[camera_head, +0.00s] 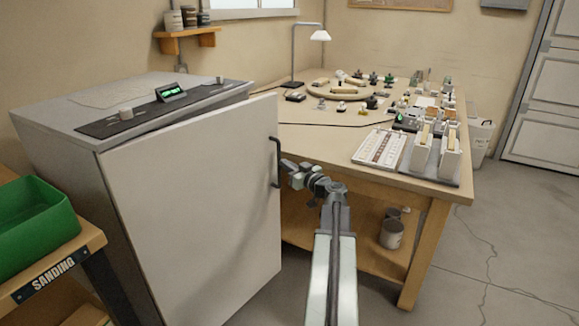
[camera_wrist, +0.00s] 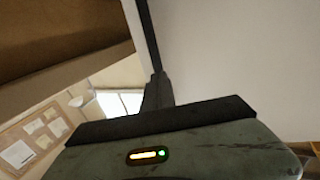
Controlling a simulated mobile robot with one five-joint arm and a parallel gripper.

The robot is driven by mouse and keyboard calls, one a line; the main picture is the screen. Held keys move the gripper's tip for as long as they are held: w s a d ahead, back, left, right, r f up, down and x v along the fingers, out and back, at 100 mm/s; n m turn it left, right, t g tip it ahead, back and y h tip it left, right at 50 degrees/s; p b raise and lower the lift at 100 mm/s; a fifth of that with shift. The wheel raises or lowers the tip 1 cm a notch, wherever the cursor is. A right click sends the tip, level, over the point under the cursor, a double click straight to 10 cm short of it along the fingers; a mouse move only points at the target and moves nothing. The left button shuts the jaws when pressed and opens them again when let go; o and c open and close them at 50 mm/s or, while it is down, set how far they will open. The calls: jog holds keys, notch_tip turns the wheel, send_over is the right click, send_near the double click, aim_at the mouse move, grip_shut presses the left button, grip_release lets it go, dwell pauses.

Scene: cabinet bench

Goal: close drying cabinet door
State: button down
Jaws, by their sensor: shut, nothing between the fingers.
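The drying cabinet (camera_head: 60,170) stands at the left, pale grey with a dark control strip on top. Its white door (camera_head: 200,210) stands slightly ajar, its right edge out past the cabinet's front right corner. A dark vertical bar handle (camera_head: 277,162) is near the door's right edge. My gripper (camera_head: 286,165) is shut and empty, close beside the handle at the door's free edge; I cannot tell whether it touches. In the wrist view, my gripper's grey-green housing fills the bottom, and a pale flat surface, probably the door (camera_wrist: 235,50), fills the upper right.
A wooden workbench (camera_head: 310,138) with small items and a lamp (camera_head: 319,36) is right of the cabinet, close behind my arm. A green bin (camera_head: 35,220) sits on a shelf at the lower left. Open floor (camera_head: 500,250) lies at the right.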

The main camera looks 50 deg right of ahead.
jog(key=shift+w, duration=0.1)
jog(key=w+y, duration=0.1)
jog(key=w, duration=0.2)
jog(key=w+n+y, duration=0.1)
jog(key=w, duration=0.3)
jog(key=w+n+y, duration=0.1)
jog(key=w, duration=0.3)
jog(key=shift+w+d+y, duration=0.15)
jog(key=shift+d+y, duration=0.1)
jog(key=shift+y, duration=0.15)
jog(key=shift+w+a+r+n, duration=0.1)
jog(key=shift+w+r+n, duration=0.25)
jog(key=shift+w, duration=0.15)
jog(key=shift+s, duration=0.15)
jog(key=s, duration=1.5)
jog(key=shift+d+f, duration=0.3)
jog(key=shift+d, duration=0.05)
jog(key=shift+s, duration=0.1)
